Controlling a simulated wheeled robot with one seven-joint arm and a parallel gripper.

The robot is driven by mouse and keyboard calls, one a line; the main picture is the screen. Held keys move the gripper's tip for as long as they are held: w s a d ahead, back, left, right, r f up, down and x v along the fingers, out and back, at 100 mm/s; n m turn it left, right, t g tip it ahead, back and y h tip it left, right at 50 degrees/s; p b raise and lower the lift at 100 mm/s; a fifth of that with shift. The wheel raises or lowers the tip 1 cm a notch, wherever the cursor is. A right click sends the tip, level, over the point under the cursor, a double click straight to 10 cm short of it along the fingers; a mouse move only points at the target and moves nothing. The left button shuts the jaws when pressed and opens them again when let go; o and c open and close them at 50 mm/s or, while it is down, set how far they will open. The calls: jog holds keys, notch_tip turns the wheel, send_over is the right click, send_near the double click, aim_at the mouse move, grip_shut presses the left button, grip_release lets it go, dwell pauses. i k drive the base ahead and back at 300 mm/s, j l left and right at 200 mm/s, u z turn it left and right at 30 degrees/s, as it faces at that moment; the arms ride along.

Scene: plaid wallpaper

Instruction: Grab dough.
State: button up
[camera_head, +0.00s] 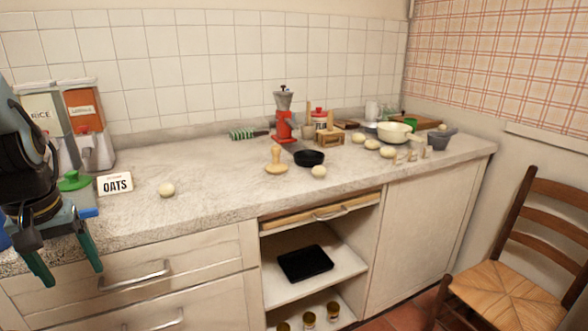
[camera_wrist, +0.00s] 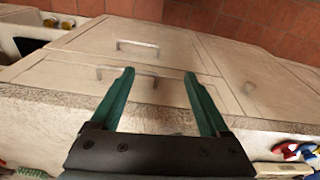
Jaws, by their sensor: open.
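Several pale, round dough-like balls lie on the stone counter. One dough ball (camera_head: 167,189) sits alone at the left, to the right of my gripper. Another ball (camera_head: 319,171) lies near the middle front edge, and more balls (camera_head: 388,152) lie in a group farther right. My gripper (camera_head: 66,258) is at the far left, in front of the counter's front edge, with its green fingers pointing down. In the wrist view my gripper (camera_wrist: 159,74) is open and empty, facing the cabinet fronts. No dough shows in the wrist view.
The counter around the left ball is clear. A wooden chair (camera_head: 510,280) stands at right.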

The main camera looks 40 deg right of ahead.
aim_at(318, 172)
jog(key=k+l+u, duration=0.25)
jog(key=l, duration=0.2)
jog(key=k+l+u, duration=0.1)
jog(key=l+u, duration=0.15)
jog(key=l, duration=0.25)
jog(key=k+l+u, duration=0.2)
jog(key=l, duration=0.2)
jog(key=k+l+u, duration=0.25)
jog(key=k+l, duration=0.05)
jog(key=l, duration=0.05)
